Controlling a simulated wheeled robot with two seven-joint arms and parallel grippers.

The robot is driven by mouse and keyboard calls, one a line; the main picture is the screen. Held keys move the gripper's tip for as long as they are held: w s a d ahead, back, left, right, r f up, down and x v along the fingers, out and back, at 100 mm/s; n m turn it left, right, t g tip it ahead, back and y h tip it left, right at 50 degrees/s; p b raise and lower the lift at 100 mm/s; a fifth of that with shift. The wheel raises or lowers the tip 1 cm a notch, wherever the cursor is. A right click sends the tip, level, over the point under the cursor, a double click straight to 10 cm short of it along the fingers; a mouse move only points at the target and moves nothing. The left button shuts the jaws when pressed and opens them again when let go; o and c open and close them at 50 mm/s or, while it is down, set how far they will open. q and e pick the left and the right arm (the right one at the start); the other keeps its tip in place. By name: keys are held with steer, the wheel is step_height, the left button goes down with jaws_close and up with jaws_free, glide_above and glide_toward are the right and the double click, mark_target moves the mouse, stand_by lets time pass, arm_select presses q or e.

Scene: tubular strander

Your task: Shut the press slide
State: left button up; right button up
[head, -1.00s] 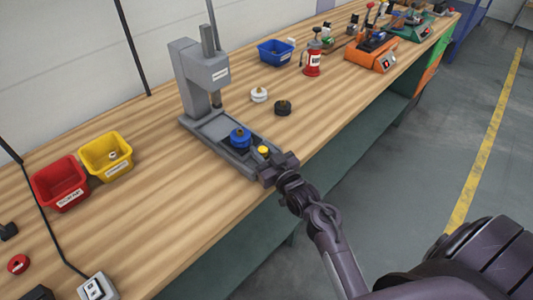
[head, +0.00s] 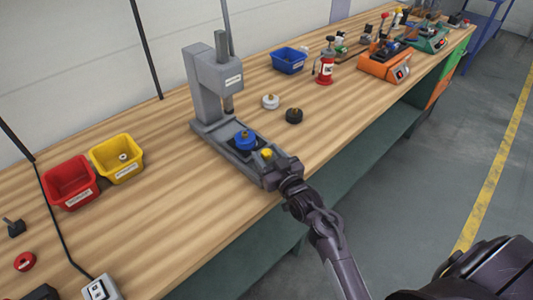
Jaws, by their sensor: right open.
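The grey press (head: 212,84) stands upright on the wooden bench. Its slide (head: 243,156) is drawn out along the base toward the bench's front edge, away from below the ram. A yellow knob (head: 267,154) is at the slide's front end. My right gripper (head: 280,168) is at that front end, close beside the knob; its fingers are hard to make out and I cannot tell whether they touch. The gripper is open. My left gripper is not in view.
A white-topped part (head: 271,102) and a black part (head: 294,116) stand right of the press. Red (head: 70,182) and yellow (head: 118,158) bins stand left, a blue bin (head: 289,60) behind. A red bottle jack (head: 325,70) is farther right. Bare bench lies left of the slide.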

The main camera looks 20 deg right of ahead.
steer(key=s, duration=0.4)
steer(key=s+b, duration=0.1)
steer(key=s, duration=0.2)
steer(key=shift+s+d, duration=0.1)
steer(key=shift+d, duration=0.15)
